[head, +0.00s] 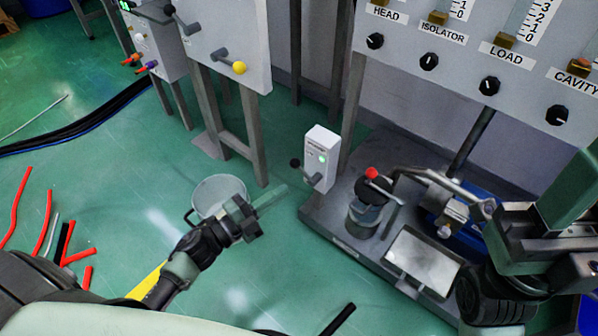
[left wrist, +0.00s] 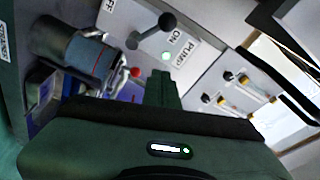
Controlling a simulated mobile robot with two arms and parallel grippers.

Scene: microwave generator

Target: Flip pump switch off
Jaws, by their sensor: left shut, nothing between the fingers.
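In the left wrist view the lever's dark knob (left wrist: 167,21) stands beside the lit light and the PUMP and ON labels (left wrist: 182,47). My left gripper (head: 270,198) is shut and empty, left of and below the switch box, apart from the lever. Its closed fingers (left wrist: 160,88) point toward the box. My right arm is at the right edge; its fingertips cannot be made out.
The pump (head: 366,205) with a red knob and a metal tray (head: 424,259) sit right of the switch. A clear bucket (head: 217,194) stands on the floor behind my left wrist. A panel with dials (head: 480,50) is above.

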